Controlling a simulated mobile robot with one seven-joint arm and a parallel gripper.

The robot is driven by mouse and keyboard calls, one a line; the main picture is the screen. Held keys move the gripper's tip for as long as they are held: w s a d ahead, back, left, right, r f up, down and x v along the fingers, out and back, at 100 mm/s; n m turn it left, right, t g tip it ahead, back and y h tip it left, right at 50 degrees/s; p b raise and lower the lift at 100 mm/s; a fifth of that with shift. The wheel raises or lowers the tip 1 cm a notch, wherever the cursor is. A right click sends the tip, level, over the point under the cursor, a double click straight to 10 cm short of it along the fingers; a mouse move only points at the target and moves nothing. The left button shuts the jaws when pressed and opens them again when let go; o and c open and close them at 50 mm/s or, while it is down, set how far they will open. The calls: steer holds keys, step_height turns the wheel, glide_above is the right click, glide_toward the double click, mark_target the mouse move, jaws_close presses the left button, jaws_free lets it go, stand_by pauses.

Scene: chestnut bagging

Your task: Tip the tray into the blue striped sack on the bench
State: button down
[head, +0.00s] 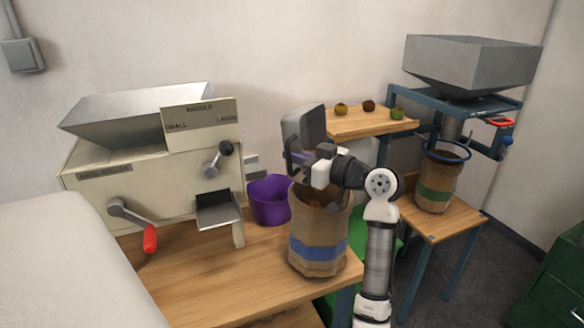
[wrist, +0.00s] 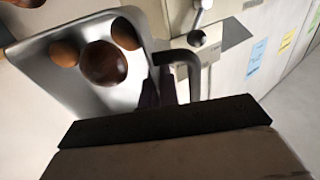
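The blue striped sack (head: 318,257) stands upright and open on the wooden bench. Its mouth is partly hidden by my arm, and something brown shows inside. My gripper (head: 296,158) is above the sack's mouth, shut on the handle of the grey metal tray (head: 304,128). The tray is steeply tilted above the sack's back rim. In the wrist view, the tray (wrist: 82,84) holds brown chestnuts (wrist: 103,63), and its dark bent handle (wrist: 188,62) is between my fingers (wrist: 157,90). Another brown round thing is cut off at the top left corner.
A purple bucket (head: 270,200) stands just left of the sack. The cream sorting machine (head: 150,195) with hopper and red-handled crank fills the bench's left. A green striped sack (head: 435,190) hangs under a grey hopper (head: 470,62) at right. Three small round things lie on a shelf (head: 365,124) behind.

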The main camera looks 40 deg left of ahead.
steer(key=shift+w+d+f+y+b, duration=0.1)
steer(key=shift+d+f+y+b, duration=0.3)
steer(key=shift+b, duration=0.6)
steer(key=shift+d+y+b, duration=0.2)
steer(key=shift+y+b, duration=0.4)
steer(key=shift+b, duration=0.35)
steer(key=y+b, duration=0.1)
steer(key=b, duration=0.1)
steer(key=d+b, duration=0.1)
steer(key=b, duration=0.1)
steer(key=shift+w+r+g+y, duration=0.1)
steer(key=shift+w+g+y, duration=0.05)
steer(key=shift+g+y, duration=0.2)
steer(key=shift+w+d+r+m+y+b, duration=0.15)
steer(key=shift+d+m+y+b, duration=0.3)
steer(key=shift+b, duration=0.55)
steer(key=shift+r, duration=0.2)
steer(key=shift+a, duration=0.1)
